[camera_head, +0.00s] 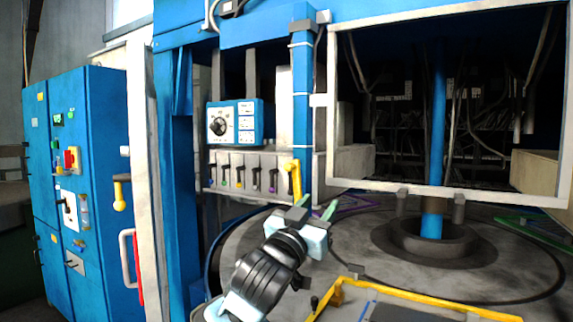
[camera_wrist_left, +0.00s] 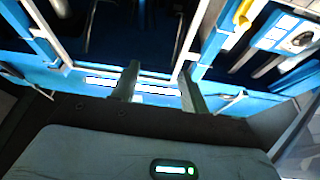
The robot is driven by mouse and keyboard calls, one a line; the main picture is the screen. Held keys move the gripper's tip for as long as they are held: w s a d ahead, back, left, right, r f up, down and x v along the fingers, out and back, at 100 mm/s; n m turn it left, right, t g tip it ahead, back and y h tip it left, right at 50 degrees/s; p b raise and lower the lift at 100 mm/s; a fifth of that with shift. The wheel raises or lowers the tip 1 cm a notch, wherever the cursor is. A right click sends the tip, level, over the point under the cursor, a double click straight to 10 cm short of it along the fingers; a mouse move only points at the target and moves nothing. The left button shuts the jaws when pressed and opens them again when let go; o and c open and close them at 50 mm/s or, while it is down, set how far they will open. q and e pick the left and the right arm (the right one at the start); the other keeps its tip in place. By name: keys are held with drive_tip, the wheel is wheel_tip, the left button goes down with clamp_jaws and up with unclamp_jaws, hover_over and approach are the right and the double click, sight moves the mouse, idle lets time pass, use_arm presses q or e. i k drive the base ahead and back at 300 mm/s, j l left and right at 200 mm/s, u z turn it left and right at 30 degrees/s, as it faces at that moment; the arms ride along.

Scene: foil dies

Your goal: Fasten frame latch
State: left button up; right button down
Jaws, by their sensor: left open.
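A large white rectangular frame (camera_head: 331,150) stands upright at the right of the head view, beside a blue post (camera_head: 302,90). A small pale bracket (camera_head: 319,100) sits between the frame's left side and the post. I cannot tell for sure which part is the latch. A yellow handle (camera_head: 294,178) is at the lower part of the post; a yellow part also shows in the left wrist view (camera_wrist_left: 243,15). My left gripper (camera_head: 317,208) is open and empty, just below the yellow handle and apart from it in the picture. Its two fingers show in the left wrist view (camera_wrist_left: 160,84).
A round grey turntable (camera_head: 370,262) lies below, with a blue column (camera_head: 437,130) behind the frame. A row of small levers (camera_head: 240,178) and a dial box (camera_head: 219,125) are left of the post. A yellow-edged tray (camera_head: 425,307) is at the front. Blue cabinets (camera_head: 100,200) stand left.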

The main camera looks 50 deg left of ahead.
sight(295, 167)
drive_tip(key=i+j, duration=0.1)
drive_tip(key=j, duration=0.25)
drive_tip(key=i+j, duration=0.1)
drive_tip(key=j, duration=0.2)
drive_tip(key=i+j, duration=0.15)
drive_tip(key=j, duration=0.2)
drive_tip(key=i+j, duration=0.1)
drive_tip(key=j, duration=0.2)
